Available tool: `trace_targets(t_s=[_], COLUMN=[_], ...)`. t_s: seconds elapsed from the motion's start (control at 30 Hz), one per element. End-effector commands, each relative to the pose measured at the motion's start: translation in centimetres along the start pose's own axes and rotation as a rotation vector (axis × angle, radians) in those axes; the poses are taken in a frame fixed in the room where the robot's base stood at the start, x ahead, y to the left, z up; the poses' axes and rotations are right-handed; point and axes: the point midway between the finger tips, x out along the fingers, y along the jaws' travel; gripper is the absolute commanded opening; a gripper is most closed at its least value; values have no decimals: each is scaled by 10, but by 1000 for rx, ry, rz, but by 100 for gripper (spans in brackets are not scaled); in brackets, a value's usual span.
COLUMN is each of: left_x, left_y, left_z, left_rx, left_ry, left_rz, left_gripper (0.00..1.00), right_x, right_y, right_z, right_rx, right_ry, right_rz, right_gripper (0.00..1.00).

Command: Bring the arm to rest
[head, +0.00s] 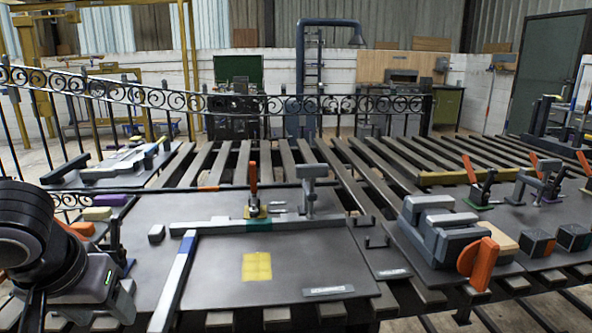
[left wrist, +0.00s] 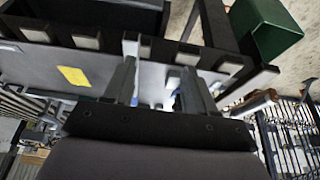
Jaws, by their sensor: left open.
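My left arm and gripper (head: 112,290) are at the lower left of the head view, beside the left edge of the dark work plate (head: 320,262). In the left wrist view the two fingers of my left gripper (left wrist: 160,88) stand apart, with nothing seen between them. Beyond them the wrist view shows slats and part of a plate. Whether the fingers touch anything cannot be told. My right gripper is in neither view.
The plate carries a long grey rail, an orange-handled clamp (head: 254,192) and a yellow patch (head: 257,267). A grey vise (head: 440,232) with an orange handle stands to the right. Small blocks (head: 97,213) lie close to my left arm. Behind are slats and a scrolled railing (head: 330,104).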

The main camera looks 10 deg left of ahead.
Motion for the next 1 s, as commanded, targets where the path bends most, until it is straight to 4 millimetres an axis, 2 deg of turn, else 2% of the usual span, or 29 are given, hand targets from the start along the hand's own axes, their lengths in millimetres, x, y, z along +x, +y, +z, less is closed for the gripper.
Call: trace_targets(t_s=[0.03, 0.27, 0.4, 0.6, 0.7, 1.0], left_x=[1, -6, -17, -38, -50, -2], left_y=[20, 93, 140, 193, 214, 236], left_z=[3, 22, 41, 70, 86, 68], left_rx=[39, 190, 292, 418, 476, 380], left_ry=[-8, -36, -56, -80, -91, -48], left_rz=[42, 203, 312, 447, 508, 693], left_gripper=[56, 56, 56, 56, 56, 56], right_x=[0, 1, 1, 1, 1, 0], right_y=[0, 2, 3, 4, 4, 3], right_z=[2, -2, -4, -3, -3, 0], right_rx=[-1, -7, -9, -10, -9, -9], right_ry=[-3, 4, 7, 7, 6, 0], right_rz=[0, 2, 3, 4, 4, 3], right_gripper=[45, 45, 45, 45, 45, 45])
